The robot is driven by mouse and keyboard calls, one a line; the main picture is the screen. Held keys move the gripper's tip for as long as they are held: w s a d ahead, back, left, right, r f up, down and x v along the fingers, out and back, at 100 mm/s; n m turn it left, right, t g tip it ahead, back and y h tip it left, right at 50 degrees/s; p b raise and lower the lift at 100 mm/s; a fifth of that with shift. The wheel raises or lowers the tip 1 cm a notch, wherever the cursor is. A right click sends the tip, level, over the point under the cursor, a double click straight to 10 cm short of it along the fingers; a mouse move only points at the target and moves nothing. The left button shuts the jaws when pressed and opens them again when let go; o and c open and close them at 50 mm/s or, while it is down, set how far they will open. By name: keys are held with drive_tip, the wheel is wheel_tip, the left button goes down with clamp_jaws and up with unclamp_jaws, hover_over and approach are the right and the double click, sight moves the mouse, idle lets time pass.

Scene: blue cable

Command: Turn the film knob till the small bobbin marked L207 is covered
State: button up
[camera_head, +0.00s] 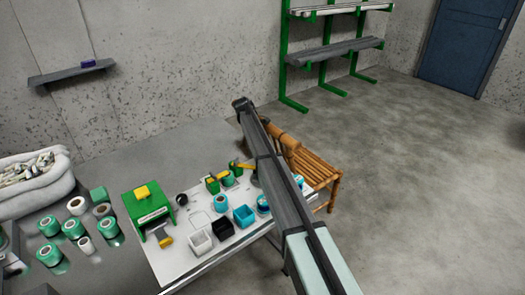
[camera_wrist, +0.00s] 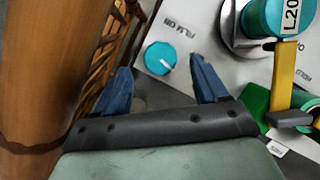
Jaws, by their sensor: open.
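The film knob (camera_wrist: 158,57) is a teal round dial with a white pointer mark, on a pale panel in the wrist view. Lettering reading FILM ON is printed beside it. The small bobbin (camera_wrist: 272,18) is teal with a white label reading L20, cut off by the top right edge. It stands on a round grey base and its visible side looks bare. My gripper (camera_wrist: 161,63) has its two blue fingers spread, with the knob seen beyond and between the tips. No contact shows. In the head view my arm hides the knob, and I cannot make out the gripper.
A yellow lever (camera_wrist: 284,78) stands close right of my gripper, by a green block. A wooden chair (camera_head: 312,165) is beside the white table (camera_head: 190,262). White (camera_head: 199,242), black (camera_head: 223,229) and teal (camera_head: 244,216) bins and a green machine (camera_head: 143,203) stand left.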

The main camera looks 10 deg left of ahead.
drive_tip(key=v, duration=0.9)
drive_tip(key=shift+a+r, duration=0.15)
drive_tip(key=shift+r, duration=0.2)
